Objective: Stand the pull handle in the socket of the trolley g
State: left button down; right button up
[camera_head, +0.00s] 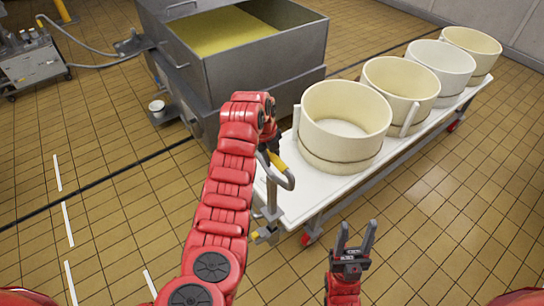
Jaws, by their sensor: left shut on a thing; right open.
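The trolley (292,205) is a long, low cart with a white top and red wheels, reaching from the middle of the head view to the upper right. The pull handle (288,181), a grey bent bar with a yellow part, is upright at the trolley's near end. My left gripper (273,150) is shut on it, partly hidden by my own arm. A small grey and yellow fitting (264,234) shows below the handle, likely the socket. I cannot tell whether the handle's foot is inside it. My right gripper (356,238) is open and empty, right of the trolley's near end.
Several cream tubs (344,122) stand in a row on the trolley. A large grey metal vat (262,68) with yellow contents is behind my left arm. A grey cart (32,62) with a hose stands at the far left. The tiled floor at right is clear.

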aim_at(272, 183)
pick_arm(q)
jog(key=shift+w+f+b, duration=0.1)
jog(key=shift+f+b, duration=1.2)
jog(key=shift+f, duration=0.3)
jog(key=shift+f+b, duration=0.55)
jog(key=shift+f, duration=0.15)
jog(key=shift+f+b, duration=0.3)
jog(key=shift+f, duration=0.05)
jog(key=shift+f+b, duration=3.15)
jog(key=shift+f, duration=1.05)
jog(key=c, duration=0.5)
grip_release()
